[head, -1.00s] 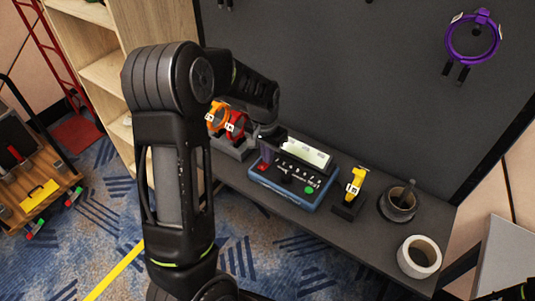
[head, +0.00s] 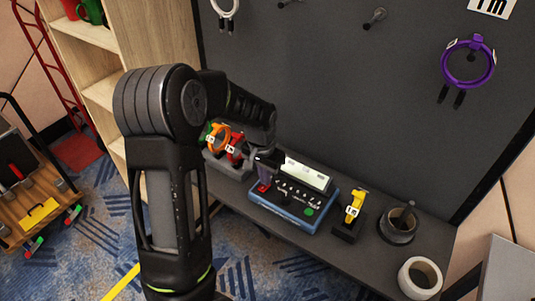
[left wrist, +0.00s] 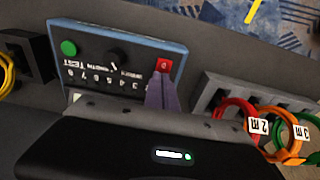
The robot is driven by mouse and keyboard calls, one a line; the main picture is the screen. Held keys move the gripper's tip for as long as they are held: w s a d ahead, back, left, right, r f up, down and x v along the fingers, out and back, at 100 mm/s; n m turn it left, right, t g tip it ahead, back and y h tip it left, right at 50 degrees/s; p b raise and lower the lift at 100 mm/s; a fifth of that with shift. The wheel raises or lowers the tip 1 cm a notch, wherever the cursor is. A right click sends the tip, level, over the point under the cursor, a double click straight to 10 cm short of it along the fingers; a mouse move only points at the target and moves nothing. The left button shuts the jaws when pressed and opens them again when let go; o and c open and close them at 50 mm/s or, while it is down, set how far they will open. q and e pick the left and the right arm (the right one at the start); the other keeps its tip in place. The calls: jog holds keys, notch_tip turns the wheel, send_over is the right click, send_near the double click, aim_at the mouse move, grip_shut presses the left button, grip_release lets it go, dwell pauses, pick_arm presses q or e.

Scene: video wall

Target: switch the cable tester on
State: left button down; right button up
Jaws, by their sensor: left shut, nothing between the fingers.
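The cable tester (head: 296,206) is a blue-edged box with a dark panel and a pale screen, lying on the grey shelf. It also shows upside down in the left wrist view (left wrist: 118,45). Its red switch (left wrist: 164,65), marked 0, is at one corner; a green button (left wrist: 69,48) is at the other end, with a dark knob (left wrist: 117,57) between. My left gripper (head: 265,181) is shut and empty, its purple-grey fingers pointing down at the red switch. In the left wrist view the fingertips (left wrist: 161,76) are right beside the switch; I cannot tell if they touch.
Red and orange cable loops (head: 235,148) stand in a holder left of the tester. A dark wall panel (head: 340,95) rises behind.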

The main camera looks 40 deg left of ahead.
pick_arm(q)
jog(key=r, duration=0.1)
jog(key=r+p, duration=0.2)
jog(key=shift+w+r, duration=0.2)
jog(key=shift+w, duration=0.05)
notch_tip(320, 180, up, 10)
jog(key=w+b, duration=0.1)
jog(key=shift+w+f, duration=0.2)
jog(key=shift+w, duration=0.1)
